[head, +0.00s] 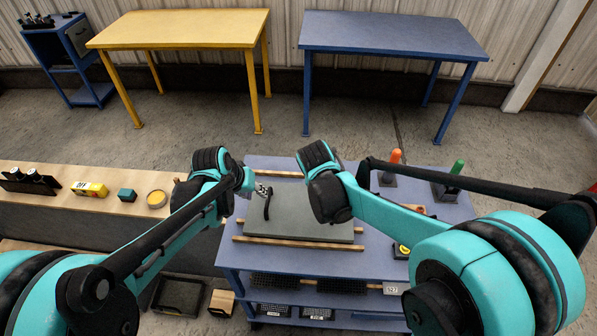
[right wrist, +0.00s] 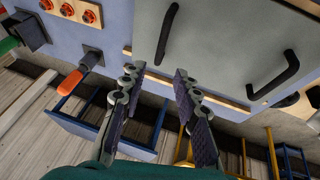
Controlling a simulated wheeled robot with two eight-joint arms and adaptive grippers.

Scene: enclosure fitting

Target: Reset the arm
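My left gripper (head: 262,190) is small in the head view, at the left end of a grey panel (head: 300,229) and close to its black handle (head: 267,206). I cannot tell whether its fingers touch the handle or are apart. My right gripper (right wrist: 157,82) is open in the right wrist view, with nothing between its fingers. In the head view its fingers are hidden behind my right arm. The right wrist view shows the grey panel (right wrist: 228,40) with two black handles, one (right wrist: 168,32) near the fingers and one (right wrist: 275,78) to the right.
The panel lies on wooden strips (head: 290,243) on a blue workbench (head: 232,258). Orange-handled (head: 396,156) and green-handled (head: 457,167) tools stand in holders at the right. A wooden counter (head: 105,205) with small items is at the left. Yellow (head: 180,28) and blue (head: 395,35) tables stand behind.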

